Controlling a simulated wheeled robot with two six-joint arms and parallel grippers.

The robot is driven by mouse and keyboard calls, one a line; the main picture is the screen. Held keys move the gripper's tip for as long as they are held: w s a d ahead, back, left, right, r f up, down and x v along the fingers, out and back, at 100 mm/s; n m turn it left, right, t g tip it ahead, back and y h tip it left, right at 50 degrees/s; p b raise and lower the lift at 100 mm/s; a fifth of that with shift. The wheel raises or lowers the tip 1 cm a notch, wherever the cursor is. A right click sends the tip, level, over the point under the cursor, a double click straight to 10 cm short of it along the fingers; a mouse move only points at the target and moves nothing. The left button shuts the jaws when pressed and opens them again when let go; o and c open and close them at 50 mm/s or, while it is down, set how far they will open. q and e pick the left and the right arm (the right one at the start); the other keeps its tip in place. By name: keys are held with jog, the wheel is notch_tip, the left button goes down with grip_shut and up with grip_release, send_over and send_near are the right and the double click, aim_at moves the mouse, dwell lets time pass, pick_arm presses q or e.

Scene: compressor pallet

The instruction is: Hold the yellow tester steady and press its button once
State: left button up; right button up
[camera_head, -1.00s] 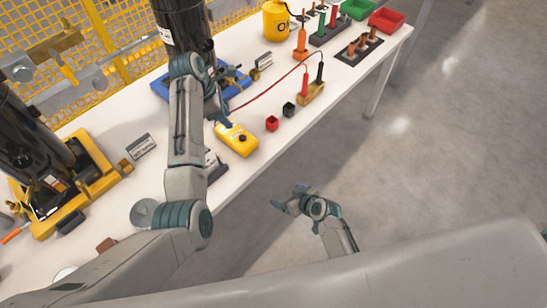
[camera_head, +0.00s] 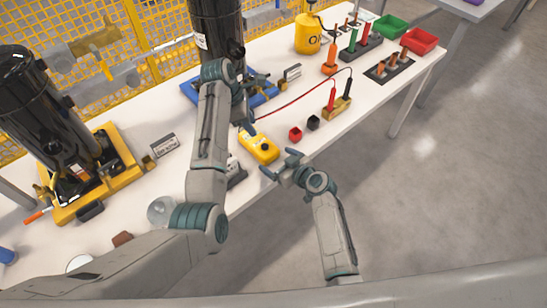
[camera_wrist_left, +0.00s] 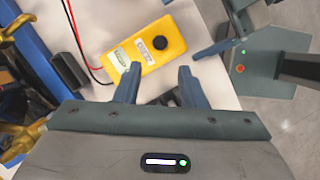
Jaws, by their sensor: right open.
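The yellow tester (camera_head: 256,151) lies on the white table near its front edge, with a round black button on its face. In the left wrist view the tester (camera_wrist_left: 131,56) lies just beyond my left fingertips, button and labels facing up. My left gripper (camera_wrist_left: 158,78) is open, with its two blue fingers apart and nothing between them. In the head view my left arm partly hides that gripper. My right gripper (camera_head: 281,163) is open and empty beside the tester, at the table's front edge. One of its fingers (camera_wrist_left: 214,48) shows right of the tester in the left wrist view.
Black compressor cylinders (camera_head: 48,115) stand at the left and back. Open floor lies right of the table.

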aim_at(273, 158)
jog(key=shift+x, duration=1.65)
pick_arm(q)
jog(key=shift+c, duration=0.3)
pick_arm(e)
jog(key=c, duration=1.3)
pick_arm(q)
grip_shut()
